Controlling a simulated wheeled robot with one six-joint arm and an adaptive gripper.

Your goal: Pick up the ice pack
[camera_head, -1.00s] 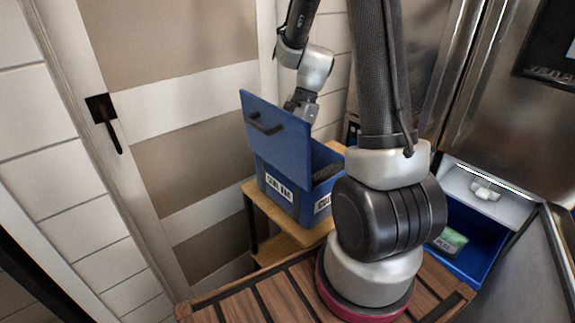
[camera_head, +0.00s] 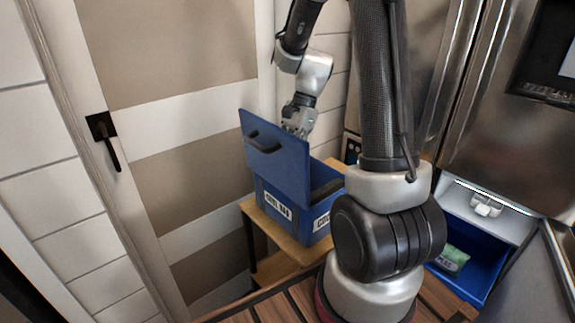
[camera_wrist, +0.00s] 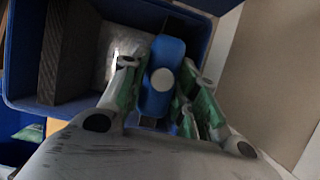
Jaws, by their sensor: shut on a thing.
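The ice pack (camera_wrist: 162,76) is a blue block with a white round spot in the wrist view. My gripper (camera_wrist: 157,88) is shut on it, with green-padded fingers on both sides. In the head view my gripper (camera_head: 297,131) is just behind the raised lid (camera_head: 275,148) of the blue cool box (camera_head: 290,213), near the lid's top edge. The ice pack cannot be made out there. In the wrist view the open cool box (camera_wrist: 22,97) is below the gripper, with a dark grey slab (camera_wrist: 69,48) and a silvery surface (camera_wrist: 123,45) inside.
The cool box stands on a small wooden table (camera_head: 262,225) by a panelled door (camera_head: 180,120) with a black handle. At the right, an open fridge drawer (camera_head: 480,250) holds a green-and-white packet (camera_head: 452,259). Steel fridge fronts (camera_head: 510,150) stand above it.

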